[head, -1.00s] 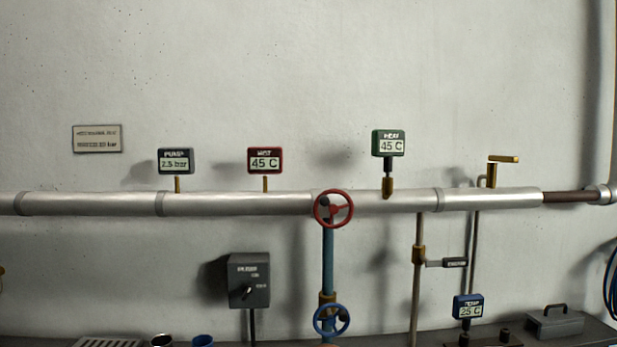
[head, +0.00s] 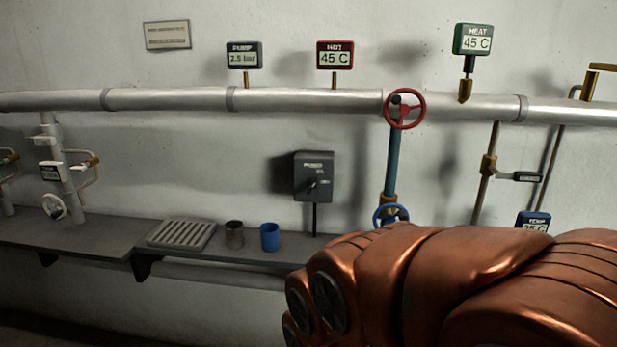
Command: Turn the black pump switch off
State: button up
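The pump switch is a dark grey-black box (head: 315,172) on a thin post in front of the wall, near the middle of the head view. Its small rotary knob (head: 311,187) sits on the front face, with small lettering beside it that is too fine to read surely. A pump gauge (head: 244,55) above the pipe reads about 2.5 bar. My copper-coloured arm fills the lower right, below and to the right of the switch box, apart from it in the picture. My gripper's fingers do not show.
A shelf (head: 70,233) runs below the box, bearing a slotted grate (head: 181,233), a metal cup (head: 234,235) and a blue cup (head: 270,237). A red handwheel (head: 405,109) and blue handwheel (head: 390,215) are close on the right. A silver pipe (head: 170,99) crosses above.

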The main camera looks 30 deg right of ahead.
aim_at(311, 184)
jog(key=u, duration=3.35)
jog(key=k, duration=1)
jog(key=z, duration=1.65)
